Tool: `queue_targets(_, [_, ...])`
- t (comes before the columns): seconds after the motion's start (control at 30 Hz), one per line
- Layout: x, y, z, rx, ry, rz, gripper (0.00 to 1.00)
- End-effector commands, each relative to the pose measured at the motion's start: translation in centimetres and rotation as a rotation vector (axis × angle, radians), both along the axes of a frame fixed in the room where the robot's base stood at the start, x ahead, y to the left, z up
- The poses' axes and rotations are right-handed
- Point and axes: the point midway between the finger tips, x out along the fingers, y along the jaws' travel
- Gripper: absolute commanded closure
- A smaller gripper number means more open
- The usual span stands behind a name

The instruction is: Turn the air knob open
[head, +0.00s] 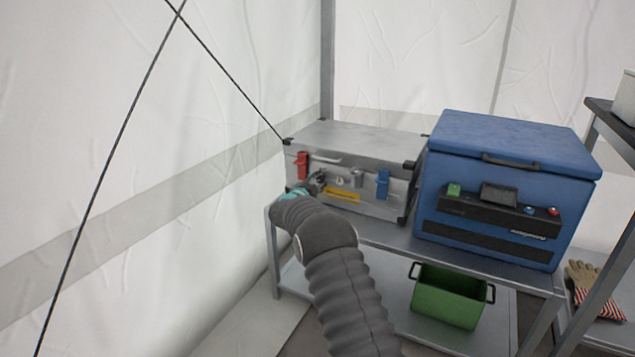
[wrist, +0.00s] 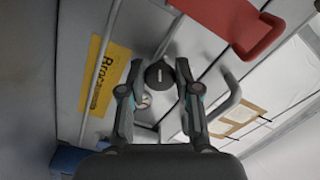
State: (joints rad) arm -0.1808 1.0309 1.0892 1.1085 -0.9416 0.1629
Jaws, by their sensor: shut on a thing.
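The air knob (wrist: 159,73) is a small round black dial with a white mark, on the front of a grey metal case (head: 360,135). In the wrist view the white mark points up and down the picture. My gripper (wrist: 160,70) has one finger on each side of the knob and is shut on it. In the head view my gripper (head: 316,182) is at the front of the case, right of a red latch (head: 302,165), and it hides the knob there.
A yellow label (wrist: 106,75) and a bar handle (wrist: 228,98) flank the knob; the red latch also shows in the wrist view (wrist: 232,20). A blue latch (head: 383,184) is farther right. A blue cooler (head: 505,160) shares the table; a green bin (head: 450,298) stands below.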

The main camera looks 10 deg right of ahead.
Motion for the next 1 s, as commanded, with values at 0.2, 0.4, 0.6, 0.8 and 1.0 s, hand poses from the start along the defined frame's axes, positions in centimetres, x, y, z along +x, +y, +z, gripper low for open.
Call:
queue_targets(0.2, [0.0,0.1,0.0,0.000,0.000,0.004,0.43])
queue_targets(0.4, [0.0,-0.3,0.0,0.000,0.000,-0.002,0.43])
queue_targets(0.6, [-0.7,0.2,0.1,0.000,0.001,-0.003,0.43])
queue_targets(0.8, [-3.3,2.1,0.1,0.000,0.002,-0.002,0.43])
queue_targets(1.0, [-6.5,4.5,0.0,-0.001,0.002,-0.001,0.43])
